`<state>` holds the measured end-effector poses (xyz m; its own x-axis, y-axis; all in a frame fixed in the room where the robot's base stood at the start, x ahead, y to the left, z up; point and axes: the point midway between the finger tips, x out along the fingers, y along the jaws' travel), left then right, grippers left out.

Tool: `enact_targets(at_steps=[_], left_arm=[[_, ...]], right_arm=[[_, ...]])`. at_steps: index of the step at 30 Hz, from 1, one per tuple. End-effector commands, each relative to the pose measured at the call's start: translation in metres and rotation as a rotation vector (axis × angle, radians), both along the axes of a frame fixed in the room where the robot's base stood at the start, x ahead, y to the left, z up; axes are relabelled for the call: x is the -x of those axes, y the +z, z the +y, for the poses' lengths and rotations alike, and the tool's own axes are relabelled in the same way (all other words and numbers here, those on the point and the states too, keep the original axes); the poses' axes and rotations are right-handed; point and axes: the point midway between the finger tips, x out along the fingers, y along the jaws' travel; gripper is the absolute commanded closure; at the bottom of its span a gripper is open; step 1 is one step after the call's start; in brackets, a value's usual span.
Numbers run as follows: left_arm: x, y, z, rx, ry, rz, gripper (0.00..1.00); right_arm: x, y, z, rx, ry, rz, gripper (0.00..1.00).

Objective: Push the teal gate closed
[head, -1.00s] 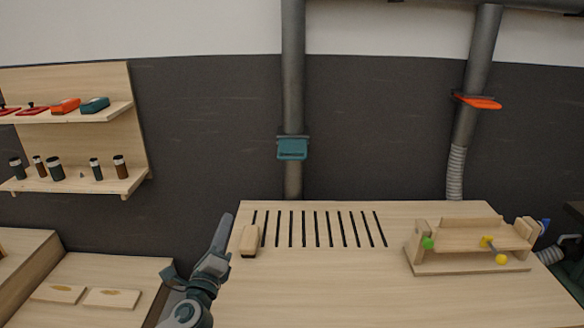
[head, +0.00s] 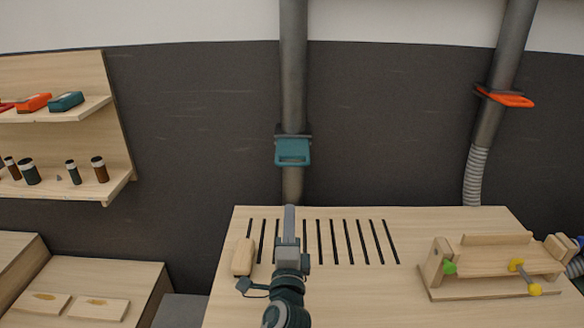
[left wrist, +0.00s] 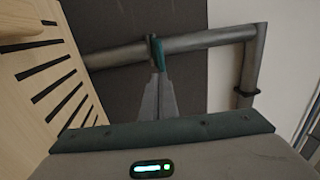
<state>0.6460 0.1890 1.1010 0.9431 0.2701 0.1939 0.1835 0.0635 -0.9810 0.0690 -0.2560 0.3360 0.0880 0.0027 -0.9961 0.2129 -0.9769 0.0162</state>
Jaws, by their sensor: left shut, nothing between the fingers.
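The teal gate (head: 293,151) is a flat plate with a slot, fitted on the vertical grey pipe (head: 293,70) behind the workbench. In the head view it sticks out from the front of the pipe. My left gripper (head: 289,210) is shut and empty, pointing up and forward below the gate, with a visible gap between them in the picture. In the left wrist view the shut fingertips (left wrist: 158,78) lie close to the teal gate (left wrist: 157,54); I cannot tell whether they touch. My right gripper is not in view.
The slotted workbench (head: 370,300) lies below, with a wooden block (head: 243,257) left of my arm and a wooden jig (head: 490,266) at right. An orange gate (head: 508,98) sits on another pipe. Shelves (head: 60,195) hold items at left. The space around the gate is clear.

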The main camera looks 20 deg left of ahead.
Motion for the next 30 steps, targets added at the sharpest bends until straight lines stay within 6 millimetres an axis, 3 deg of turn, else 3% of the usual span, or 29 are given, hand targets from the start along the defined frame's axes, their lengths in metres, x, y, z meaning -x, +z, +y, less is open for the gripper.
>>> enact_targets(at_steps=[19, 30], left_arm=[[-0.005, 0.002, -0.001, 0.01, -0.001, 0.0, 1.0], [-0.05, 0.014, 0.012, 0.008, -0.001, 0.0, 1.0]], right_arm=[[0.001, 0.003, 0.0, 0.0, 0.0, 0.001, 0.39], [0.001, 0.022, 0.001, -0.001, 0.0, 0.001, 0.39]])
